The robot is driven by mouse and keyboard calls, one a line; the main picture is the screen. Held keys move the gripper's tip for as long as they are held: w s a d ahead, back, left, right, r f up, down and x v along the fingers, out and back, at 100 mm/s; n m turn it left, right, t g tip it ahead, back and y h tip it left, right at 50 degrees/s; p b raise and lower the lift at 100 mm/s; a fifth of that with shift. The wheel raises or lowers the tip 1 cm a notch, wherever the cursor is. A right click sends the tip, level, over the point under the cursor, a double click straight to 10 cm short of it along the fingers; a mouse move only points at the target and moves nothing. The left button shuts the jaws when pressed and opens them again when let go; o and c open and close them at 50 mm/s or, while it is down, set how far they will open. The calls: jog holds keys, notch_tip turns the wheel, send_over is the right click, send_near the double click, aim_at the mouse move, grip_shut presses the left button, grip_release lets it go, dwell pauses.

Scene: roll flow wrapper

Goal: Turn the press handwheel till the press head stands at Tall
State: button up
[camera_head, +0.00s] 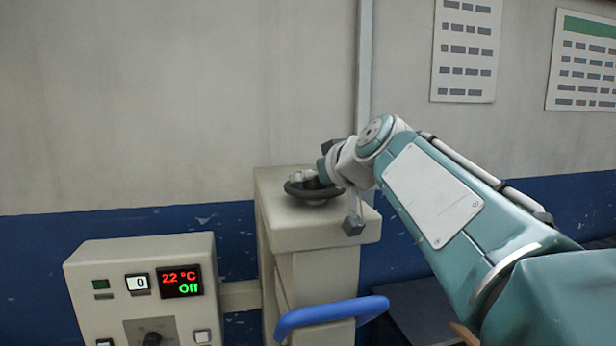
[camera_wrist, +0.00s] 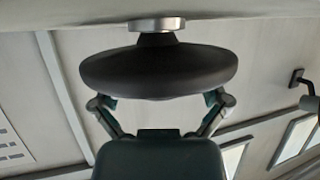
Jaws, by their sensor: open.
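The black press handwheel (camera_head: 313,191) lies flat on top of the beige machine column (camera_head: 285,234). In the wrist view the handwheel (camera_wrist: 158,70) fills the upper middle, with a metal collar at its hub. My gripper (camera_head: 325,175) is at the wheel's rim on its right side in the head view. In the wrist view my gripper (camera_wrist: 161,104) is open, with one finger at each side of the wheel. I cannot tell whether the fingers touch the rim. I cannot make out the press head or a Tall mark in either view.
A control box (camera_head: 140,290) with a display reading 22 °C and Off stands at the lower left. A blue bar handle (camera_head: 330,312) sticks out from the column's front. The wall with paper sheets (camera_head: 467,50) is behind. The space above the column's left is clear.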

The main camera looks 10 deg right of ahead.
jog(key=shift+d, duration=0.1)
jog(key=c, duration=1.2)
jog(key=shift+o, duration=0.2)
jog(key=shift+f+m+h, duration=0.1)
jog(key=shift+m+h, duration=0.6)
jog(key=shift+h, duration=0.1)
jog(key=shift+m+t+h, duration=0.3)
jog(key=shift+m+h, duration=0.1)
jog(key=shift+h, duration=0.2)
jog(key=shift+f+m+h, duration=0.1)
jog(key=shift+m+h, duration=1.5)
jog(key=shift+h, duration=0.2)
jog(key=shift+f+m+h, duration=0.1)
jog(key=shift+m+h, duration=0.4)
jog(key=o, duration=1.2)
jog(key=shift+c, duration=0.2)
jog(key=v, duration=1.2)
jog(key=shift+a+r, duration=0.25)
jog(key=shift+r, duration=0.1)
